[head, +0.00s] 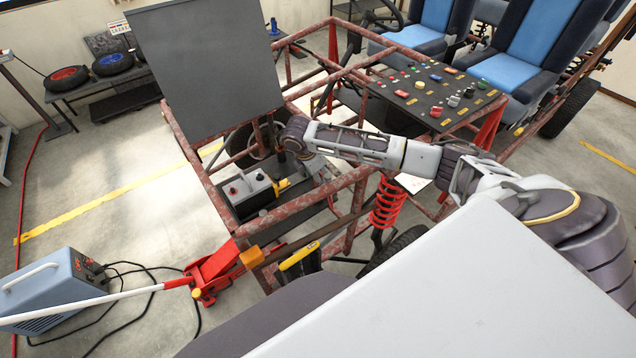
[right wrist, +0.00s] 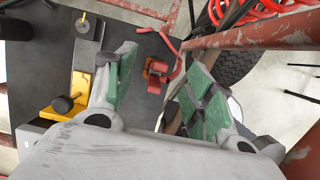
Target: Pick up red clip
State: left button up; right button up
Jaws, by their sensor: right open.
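The red clip (right wrist: 156,74) shows in the right wrist view, on the dark panel (right wrist: 150,35) near its right edge. A red cable or strap (right wrist: 171,45) runs beside it. My right gripper (right wrist: 160,92) is open, with a green-padded finger to each side of the clip in the picture. Nothing is between the pads, and the clip lies beyond the fingertips. In the head view my right gripper (head: 317,170) is over the front of the red frame, partly hidden by its own wrist. I cannot make out the clip there. My left gripper is not in view.
A rusty red frame tube (right wrist: 250,35) runs close to the right finger. A yellow clamp (right wrist: 66,98) with a black knob is left of the left finger. A large grey panel (head: 205,65) stands behind.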

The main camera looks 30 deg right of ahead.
jog(key=shift+x, duration=2.6)
jog(key=shift+w, duration=0.15)
jog(key=c, duration=1.1)
jog(key=shift+r, duration=0.2)
jog(key=shift+a+r, duration=0.1)
jog(key=shift+r, duration=4.75)
jog(key=shift+w, duration=0.1)
